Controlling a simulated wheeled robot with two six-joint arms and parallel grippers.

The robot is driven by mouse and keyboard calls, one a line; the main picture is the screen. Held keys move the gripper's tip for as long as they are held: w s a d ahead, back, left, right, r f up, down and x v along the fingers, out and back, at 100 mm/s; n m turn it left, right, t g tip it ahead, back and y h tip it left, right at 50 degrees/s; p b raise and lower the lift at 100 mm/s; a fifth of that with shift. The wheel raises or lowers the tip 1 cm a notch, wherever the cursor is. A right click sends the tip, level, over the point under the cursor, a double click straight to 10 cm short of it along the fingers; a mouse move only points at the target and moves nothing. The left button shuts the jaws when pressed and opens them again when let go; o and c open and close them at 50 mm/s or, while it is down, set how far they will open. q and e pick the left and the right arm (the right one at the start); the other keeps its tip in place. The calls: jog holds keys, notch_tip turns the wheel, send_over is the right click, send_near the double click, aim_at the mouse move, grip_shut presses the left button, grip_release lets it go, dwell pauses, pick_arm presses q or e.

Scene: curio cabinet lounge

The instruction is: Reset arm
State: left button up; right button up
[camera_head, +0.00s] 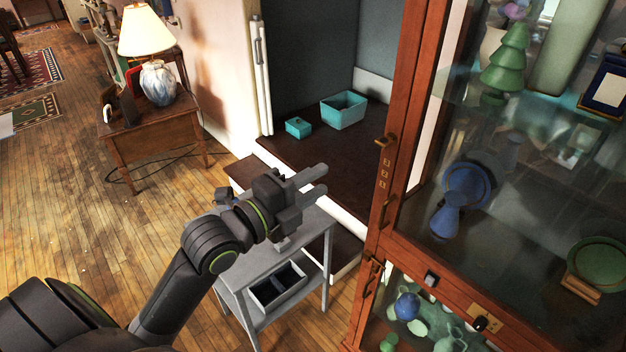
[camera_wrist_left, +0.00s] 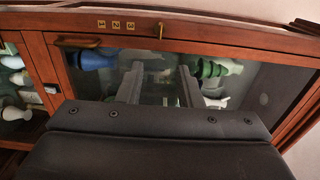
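My left gripper (camera_head: 321,180) is held above the small grey table, left of the wooden cabinet with glass panes. In the left wrist view the two fingers of this gripper (camera_wrist_left: 161,70) stand apart with nothing between them. The cabinet (camera_wrist_left: 190,42) and its glass lie beyond the fingers there. The fingers look apart from the cabinet. My right arm and gripper are in neither view.
The glass-fronted cabinet (camera_head: 399,120) takes up the right side, with vases and dishes behind its glass. The grey table (camera_head: 322,232) is below my left gripper. A teal bin (camera_head: 343,110) and small teal box (camera_head: 298,127) sit on a dark shelf. Wooden floor is open at left.

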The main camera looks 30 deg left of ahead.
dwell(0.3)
